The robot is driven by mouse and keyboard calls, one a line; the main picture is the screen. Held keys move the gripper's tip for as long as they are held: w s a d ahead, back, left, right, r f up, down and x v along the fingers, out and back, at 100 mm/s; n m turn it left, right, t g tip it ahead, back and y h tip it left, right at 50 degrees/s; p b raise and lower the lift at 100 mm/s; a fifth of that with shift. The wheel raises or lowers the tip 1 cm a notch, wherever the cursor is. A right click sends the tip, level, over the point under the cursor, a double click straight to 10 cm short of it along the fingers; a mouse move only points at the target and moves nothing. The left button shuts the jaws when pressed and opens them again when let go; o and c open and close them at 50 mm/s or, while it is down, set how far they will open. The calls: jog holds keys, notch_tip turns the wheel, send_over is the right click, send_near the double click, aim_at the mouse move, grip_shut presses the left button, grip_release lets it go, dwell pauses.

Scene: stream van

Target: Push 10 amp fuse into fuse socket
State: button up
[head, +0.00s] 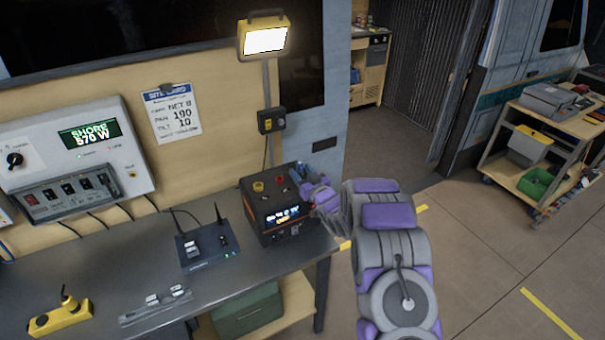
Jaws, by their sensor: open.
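My purple and grey arm reaches in from the lower right. My gripper (322,192) is open, at the right side of a black power box (283,232) on the bench corner. The box has a lit front display, orange trim, and yellow and red knobs on top. The fingertips are small and partly hidden by my arm, so I cannot tell whether they touch the box or anything is between them. I cannot make out the 10 amp fuse or the fuse socket. My arm covers part of the box's right side.
The dark bench (90,265) holds a router with antennas (208,248), a grey strip (155,306) and a yellow device (62,316). A wall panel (75,160) reads "SHORE 570 W". A lit work lamp (264,40) is above. Floor right of the bench is open, towards a loaded cart (545,140).

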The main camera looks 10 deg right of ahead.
jog(key=p+v, duration=0.2)
jog(key=v, duration=1.5)
jog(key=shift+d, duration=0.15)
